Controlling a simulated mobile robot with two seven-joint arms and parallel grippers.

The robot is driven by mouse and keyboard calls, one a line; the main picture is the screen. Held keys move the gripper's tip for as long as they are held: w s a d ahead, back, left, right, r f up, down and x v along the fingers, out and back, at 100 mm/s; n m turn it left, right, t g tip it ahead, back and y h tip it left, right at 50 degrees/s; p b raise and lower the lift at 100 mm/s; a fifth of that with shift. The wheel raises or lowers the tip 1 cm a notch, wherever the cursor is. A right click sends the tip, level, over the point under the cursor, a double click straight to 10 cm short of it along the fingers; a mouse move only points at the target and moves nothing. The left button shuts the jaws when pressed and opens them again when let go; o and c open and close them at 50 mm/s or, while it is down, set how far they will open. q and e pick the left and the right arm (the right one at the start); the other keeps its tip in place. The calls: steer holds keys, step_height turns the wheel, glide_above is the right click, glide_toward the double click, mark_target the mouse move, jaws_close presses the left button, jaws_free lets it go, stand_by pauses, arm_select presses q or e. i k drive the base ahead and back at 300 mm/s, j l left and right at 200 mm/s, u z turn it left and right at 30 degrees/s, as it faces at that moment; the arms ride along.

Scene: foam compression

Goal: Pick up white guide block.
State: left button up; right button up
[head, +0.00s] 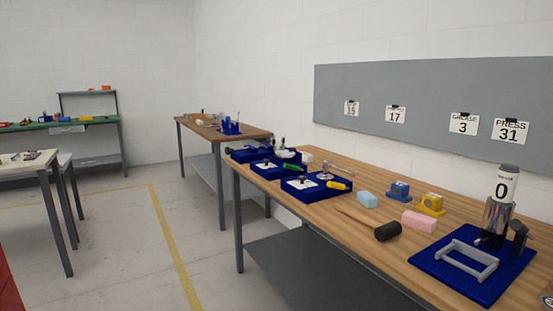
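A small white block (307,157) sits toward the far end of the wooden workbench, just behind the blue trays; it may be the white guide block, but it is too small to tell for sure. Neither of my grippers shows in the head view.
The wooden workbench (340,208) runs along the right wall. It holds blue trays (318,195) with tools, a light blue block (367,200), a pink block (419,222), a black-headed mallet (388,232) and a press on a blue mat (433,262). Open floor (120,240) lies left.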

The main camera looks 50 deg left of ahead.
mark_target(306, 157)
steer(key=u, duration=1.45)
steer(key=z, duration=0.45)
steer(key=i+j+z, duration=0.1)
steer(key=j+z, duration=0.15)
steer(key=z, duration=0.2)
steer(key=j+z, duration=0.25)
steer(key=z, duration=0.2)
steer(key=j+z, duration=0.35)
steer(key=j, duration=0.4)
steer(key=j+z, duration=0.4)
steer(key=j, duration=0.4)
steer(key=k+j+z, duration=0.1)
steer(key=j, duration=0.95)
steer(key=k+j+z, duration=0.15)
steer(key=j, duration=0.35)
